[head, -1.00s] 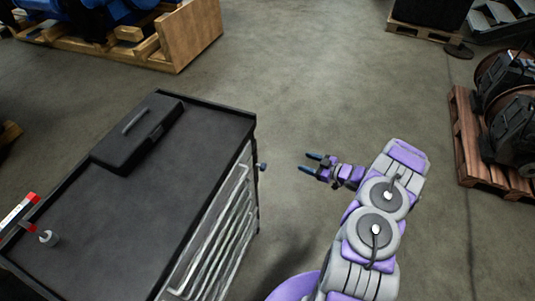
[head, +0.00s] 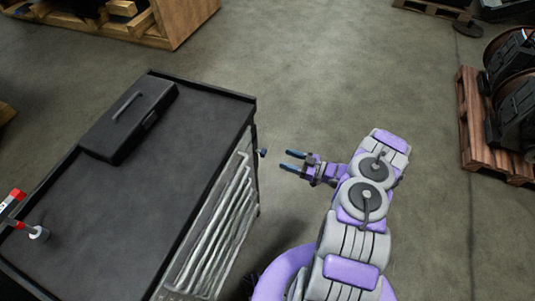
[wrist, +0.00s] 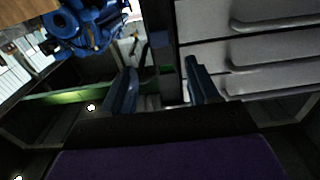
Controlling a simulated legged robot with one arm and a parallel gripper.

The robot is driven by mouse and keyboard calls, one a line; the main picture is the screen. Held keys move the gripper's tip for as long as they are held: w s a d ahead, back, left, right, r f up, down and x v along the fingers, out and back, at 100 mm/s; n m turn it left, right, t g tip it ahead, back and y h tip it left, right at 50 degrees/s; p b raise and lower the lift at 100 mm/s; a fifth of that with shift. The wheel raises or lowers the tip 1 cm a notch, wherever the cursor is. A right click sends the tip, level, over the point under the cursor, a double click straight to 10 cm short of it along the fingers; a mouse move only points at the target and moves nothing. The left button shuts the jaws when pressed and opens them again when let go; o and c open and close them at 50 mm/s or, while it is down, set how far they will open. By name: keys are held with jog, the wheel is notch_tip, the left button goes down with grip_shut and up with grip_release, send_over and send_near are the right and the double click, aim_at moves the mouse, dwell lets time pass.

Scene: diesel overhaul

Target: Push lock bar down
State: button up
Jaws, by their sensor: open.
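The black tool cabinet (head: 180,185) stands at left in the head view, its drawer side facing right. A small dark blue knob (head: 263,152) sticks out at its far right corner. It may belong to the lock bar, but I cannot tell for sure. My gripper (head: 290,160) is open and empty, just right of the knob and apart from it. In the wrist view, the fingers (wrist: 160,68) are spread, with a dark upright bar (wrist: 163,28) on the cabinet's edge showing between and beyond them. The bar's lower part is unclear in shadow.
Pale drawers with long handles (wrist: 275,55) fill the right of the wrist view. A black case (head: 130,118) and a red-and-white item (head: 12,200) lie on the cabinet top. A loaded pallet (head: 480,135) stands at right. The floor behind the gripper is clear.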

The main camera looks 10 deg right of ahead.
aim_at(266, 152)
jog(key=b+x, duration=0.2)
jog(key=x, duration=0.7)
jog(key=shift+w+a, duration=0.1)
jog(key=shift+a, duration=0.1)
grip_shut()
dwell(0.3)
